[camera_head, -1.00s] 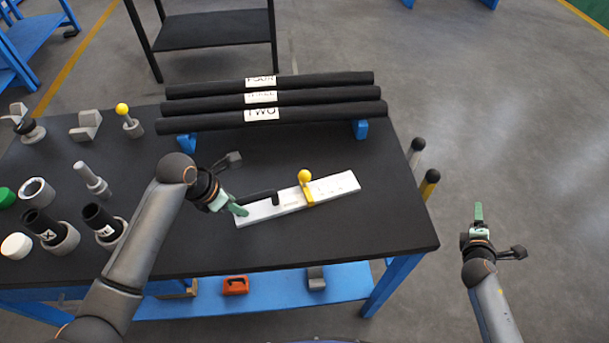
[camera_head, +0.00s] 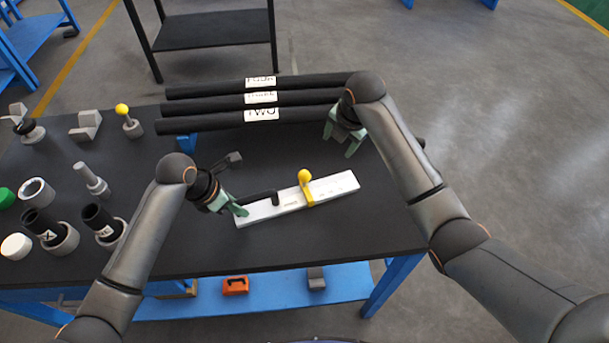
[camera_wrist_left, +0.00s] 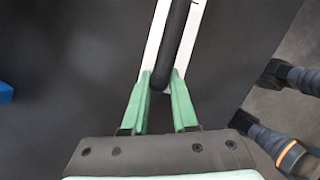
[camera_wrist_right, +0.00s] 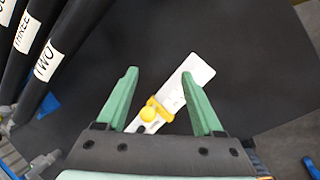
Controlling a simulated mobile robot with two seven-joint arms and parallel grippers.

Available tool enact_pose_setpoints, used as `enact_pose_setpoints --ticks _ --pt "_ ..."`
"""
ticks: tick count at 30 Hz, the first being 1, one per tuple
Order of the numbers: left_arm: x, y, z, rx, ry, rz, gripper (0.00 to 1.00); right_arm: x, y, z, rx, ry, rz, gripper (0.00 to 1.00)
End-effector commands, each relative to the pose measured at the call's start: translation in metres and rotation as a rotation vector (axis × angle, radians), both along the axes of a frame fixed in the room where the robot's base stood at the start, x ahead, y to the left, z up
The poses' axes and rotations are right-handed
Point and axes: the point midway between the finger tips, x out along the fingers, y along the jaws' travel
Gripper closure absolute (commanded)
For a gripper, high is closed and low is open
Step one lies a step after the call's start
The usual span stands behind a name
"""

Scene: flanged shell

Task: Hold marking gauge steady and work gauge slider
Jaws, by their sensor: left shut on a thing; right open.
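The marking gauge (camera_head: 333,188) is a flat white bar lying on the dark table, with a black handle (camera_head: 262,197) along its left part. Its yellow slider (camera_head: 308,192) with a round knob stands right of the bar's middle. My left gripper (camera_head: 240,211) is shut on the black handle at its left end; the left wrist view shows the green fingers on both sides of the handle (camera_wrist_left: 177,45). My right gripper (camera_head: 340,145) is open and empty, above the table beyond the bar's right end. In the right wrist view the slider (camera_wrist_right: 152,112) shows between the fingers, apart from them.
Three black labelled tubes (camera_head: 215,109) lie on blue supports behind the gauge. Cups, cylinders and grey fixtures (camera_head: 62,238) crowd the table's left side. The table in front of the gauge is clear. An orange object (camera_head: 235,286) lies on the blue lower shelf.

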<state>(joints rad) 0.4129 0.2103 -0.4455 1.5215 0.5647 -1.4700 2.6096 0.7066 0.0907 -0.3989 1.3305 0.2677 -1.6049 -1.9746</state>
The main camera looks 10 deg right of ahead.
Motion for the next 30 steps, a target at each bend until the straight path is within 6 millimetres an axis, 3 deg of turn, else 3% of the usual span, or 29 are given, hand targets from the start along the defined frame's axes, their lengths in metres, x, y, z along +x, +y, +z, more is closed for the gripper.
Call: enact_pose_setpoints --ticks 3,6,13,17,30 --pt "0.000 0.001 0.000 0.000 0.000 0.002 1.00 -0.017 0.033 0.022 0.016 0.097 0.189 0.31" --pt "0.000 0.001 0.000 0.001 -0.001 0.003 1.00 -0.031 0.049 0.035 0.022 0.161 0.315 0.31" --pt "0.000 0.001 0.000 0.001 -0.001 0.003 1.00 -0.048 0.064 0.045 0.026 0.230 0.447 0.31" --pt "0.000 0.001 0.000 0.001 -0.001 0.003 1.00 -0.048 0.067 0.032 0.029 0.235 0.452 0.31" --pt "0.000 0.001 0.000 0.001 -0.001 0.003 1.00 -0.042 0.082 -0.050 0.028 0.233 0.449 0.31"
